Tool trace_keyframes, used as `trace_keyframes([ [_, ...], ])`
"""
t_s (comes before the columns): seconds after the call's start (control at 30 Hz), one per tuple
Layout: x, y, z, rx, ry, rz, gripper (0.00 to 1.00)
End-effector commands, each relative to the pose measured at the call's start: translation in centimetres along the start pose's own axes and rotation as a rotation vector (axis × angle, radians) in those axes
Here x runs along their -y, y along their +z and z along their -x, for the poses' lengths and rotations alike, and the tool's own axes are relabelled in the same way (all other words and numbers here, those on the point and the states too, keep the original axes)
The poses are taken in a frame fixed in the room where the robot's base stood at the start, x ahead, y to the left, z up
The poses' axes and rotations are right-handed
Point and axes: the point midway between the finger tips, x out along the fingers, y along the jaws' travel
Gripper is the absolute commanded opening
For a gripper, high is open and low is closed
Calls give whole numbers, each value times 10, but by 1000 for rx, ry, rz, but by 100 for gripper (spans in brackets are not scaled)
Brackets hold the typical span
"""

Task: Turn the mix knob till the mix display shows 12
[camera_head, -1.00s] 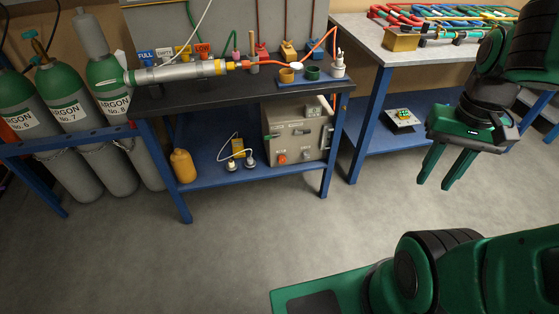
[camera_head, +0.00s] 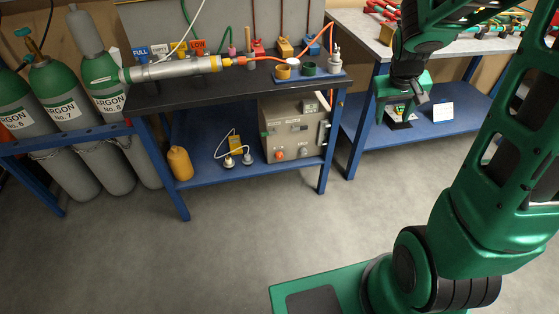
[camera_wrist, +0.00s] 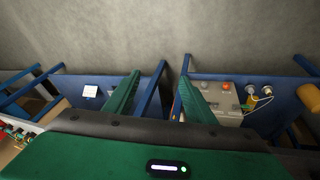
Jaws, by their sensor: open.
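A grey-beige control box (camera_head: 293,135) stands on the lower shelf of the left bench. Its front has an orange-red knob (camera_head: 280,155) and a grey knob (camera_head: 304,151); both also show in the wrist view, orange (camera_wrist: 227,86) and grey (camera_wrist: 207,86). I cannot read which knob or display is the mix one. My gripper (camera_head: 399,108) is open and empty, fingers down, in front of the right shelf; its fingers (camera_wrist: 158,92) are apart in the wrist view.
A white card (camera_head: 443,112) stands on the right shelf (camera_head: 462,128). Blue bench legs (camera_head: 357,128) stand between the control box and my gripper. A yellow bottle (camera_head: 180,163) and plugs with cables share the left shelf. Argon cylinders (camera_head: 62,125) stand at left. The grey floor is clear.

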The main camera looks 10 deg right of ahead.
Motion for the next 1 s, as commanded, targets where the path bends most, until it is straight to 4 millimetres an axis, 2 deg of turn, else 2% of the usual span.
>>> trace_keyframes([
  [0.03, 10, -16, -17, -19, 3, 30, 50],
  [0.2, 46, -72, -68, -122, 4, 125, 50],
  [0.37, 88, -114, -118, -220, -11, 204, 50],
  [0.5, 130, -142, -162, -306, -34, 262, 50],
  [0.77, 214, -171, -243, -464, -91, 333, 50],
  [1.0, 289, -171, -310, -606, -141, 351, 50],
])
